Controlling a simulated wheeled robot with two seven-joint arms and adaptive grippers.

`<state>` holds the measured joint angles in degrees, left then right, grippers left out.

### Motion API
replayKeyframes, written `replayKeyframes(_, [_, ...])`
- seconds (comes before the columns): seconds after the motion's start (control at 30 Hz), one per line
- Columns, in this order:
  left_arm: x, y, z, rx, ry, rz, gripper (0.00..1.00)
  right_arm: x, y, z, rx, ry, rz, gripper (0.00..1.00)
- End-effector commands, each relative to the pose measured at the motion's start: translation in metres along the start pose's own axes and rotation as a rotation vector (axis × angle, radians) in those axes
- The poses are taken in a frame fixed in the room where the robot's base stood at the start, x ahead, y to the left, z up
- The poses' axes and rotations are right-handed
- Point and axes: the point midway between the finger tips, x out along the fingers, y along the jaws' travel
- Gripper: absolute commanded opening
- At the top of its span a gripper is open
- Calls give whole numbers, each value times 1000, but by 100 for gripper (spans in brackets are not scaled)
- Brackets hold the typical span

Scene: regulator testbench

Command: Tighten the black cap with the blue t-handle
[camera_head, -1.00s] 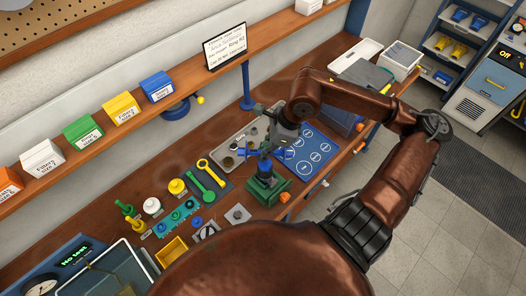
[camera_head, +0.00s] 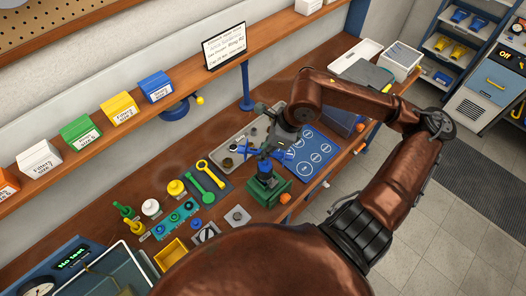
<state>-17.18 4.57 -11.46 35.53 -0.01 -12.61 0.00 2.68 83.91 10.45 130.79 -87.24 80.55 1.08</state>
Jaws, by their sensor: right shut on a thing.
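The blue t-handle (camera_head: 282,154) is at the top of the green fixture (camera_head: 268,188) on the bench, and part of it is behind the gripper. My right gripper (camera_head: 266,150) reaches down over the fixture from the upper right and is shut on the blue t-handle. A blue part (camera_head: 264,166) shows just under the fingers, above the fixture. I cannot make out the black cap; the gripper and handle cover that spot. My left gripper is not in view.
A grey parts tray (camera_head: 232,148) lies behind the fixture, and a blue mat with white circles (camera_head: 311,153) lies to its right. Green and yellow wrenches (camera_head: 207,185) lie to the left. A yellow bin (camera_head: 171,254) stands nearer. The shelf above holds several coloured boxes.

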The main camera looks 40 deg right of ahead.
Motion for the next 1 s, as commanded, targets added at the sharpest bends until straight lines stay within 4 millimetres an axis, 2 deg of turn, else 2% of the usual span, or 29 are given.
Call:
replayKeyframes(0.4, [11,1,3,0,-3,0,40,1,-1,0,109,-2,-48,0])
replayKeyframes(1.0, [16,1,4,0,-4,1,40,1,-2,0,157,-1,-68,0])
